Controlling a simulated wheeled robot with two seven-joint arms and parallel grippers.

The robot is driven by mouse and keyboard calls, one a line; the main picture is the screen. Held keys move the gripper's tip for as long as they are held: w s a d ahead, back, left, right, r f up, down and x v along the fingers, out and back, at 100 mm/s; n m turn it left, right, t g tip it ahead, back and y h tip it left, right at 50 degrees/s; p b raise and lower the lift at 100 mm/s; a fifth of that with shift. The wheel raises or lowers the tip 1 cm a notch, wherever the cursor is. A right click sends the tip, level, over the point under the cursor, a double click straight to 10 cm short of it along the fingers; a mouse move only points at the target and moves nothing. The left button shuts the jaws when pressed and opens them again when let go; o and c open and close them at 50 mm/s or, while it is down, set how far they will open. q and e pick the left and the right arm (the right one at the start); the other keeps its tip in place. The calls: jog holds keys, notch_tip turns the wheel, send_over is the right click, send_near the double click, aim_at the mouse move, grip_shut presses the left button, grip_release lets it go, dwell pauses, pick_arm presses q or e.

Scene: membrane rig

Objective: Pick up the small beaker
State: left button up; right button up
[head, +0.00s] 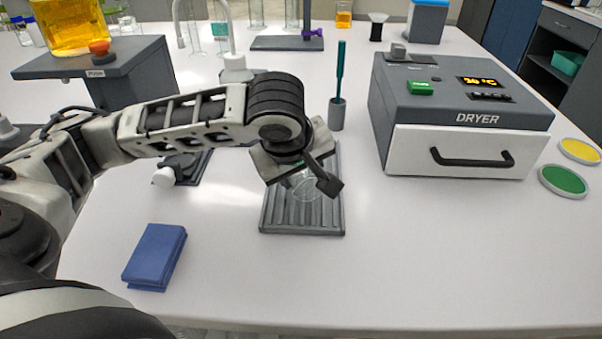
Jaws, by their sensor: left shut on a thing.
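A small clear glass beaker (306,190) shows faintly in the head view, over the grey ribbed tray (275,222) near the middle of the table. My left gripper (313,178) reaches over the tray from the left, pointing down, and is shut on the beaker. One dark finger shows on the beaker's right side; the gripper's body hides the other finger and part of the glass. I cannot tell whether the beaker touches the tray or is just above it. My right gripper is out of view.
The dryer (460,118) stands to the right. A grey holder with a teal-handled tool (339,75) stands behind the tray. A blue folded cloth (155,256) lies front left. Green (563,180) and yellow (580,150) discs lie far right. The front right table is clear.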

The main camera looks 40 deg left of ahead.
pick_arm(q)
jog(key=shift+s+d+r+p, duration=2.85)
jog(key=shift+s+d+r, duration=1.2)
jog(key=shift+d+r, duration=1.65)
jog(key=w+a+f+m, duration=0.1)
jog(key=w+a, duration=0.1)
jog(key=a, duration=0.1)
jog(key=w+a+f+m+g+b, duration=0.1)
jog(key=w+a+f+m, duration=0.1)
jog(key=w+a, duration=0.1)
jog(key=w+a+f+m+g+y+b, duration=0.1)
jog(key=w+a+m, duration=0.1)
jog(key=w+a, duration=0.1)
jog(key=shift+w+a+f, duration=0.2)
jog(key=shift+a+f, duration=0.1)
jog(key=shift+a, duration=0.4)
jog(key=shift+w+a+f+b, duration=0.1)
jog(key=shift+a+f+b, duration=0.1)
jog(key=shift+b, duration=0.1)
jog(key=shift+f+b, duration=0.3)
jog(key=shift+b, duration=0.05)
notch_tip(320, 180, down, 4)
jog(key=b, duration=0.5)
jog(key=shift+f+p, duration=0.1)
jog(key=shift+p, duration=0.25)
jog(key=shift+f, duration=0.95)
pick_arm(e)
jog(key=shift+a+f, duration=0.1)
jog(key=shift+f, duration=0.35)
